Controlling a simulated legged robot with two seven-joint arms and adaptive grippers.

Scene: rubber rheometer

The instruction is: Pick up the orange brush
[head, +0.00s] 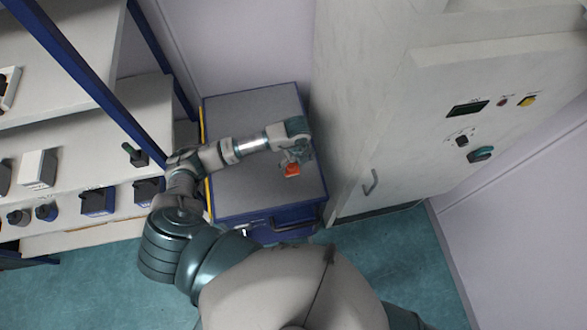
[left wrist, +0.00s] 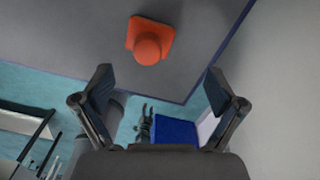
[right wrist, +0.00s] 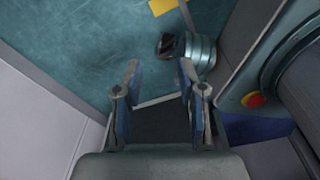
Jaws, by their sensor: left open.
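The orange brush (head: 292,170) sits on the grey top of a blue-edged cabinet (head: 245,190), near its right side. In the left wrist view the brush (left wrist: 149,42) shows a flat squarish orange base and a round knob, lying ahead of the fingers. My left gripper (head: 291,159) is over the cabinet top, close to the brush. In the left wrist view its fingers (left wrist: 157,85) are wide apart with nothing between them. My right gripper (right wrist: 162,80) shows in the right wrist view with its fingers apart and empty, over the floor.
A white shelf unit (head: 95,120) with blue posts and several switch-like items stands on the left. A tall pale cabinet (head: 375,150) with a handle and control panel stands close on the right. The teal floor (head: 80,290) is in front.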

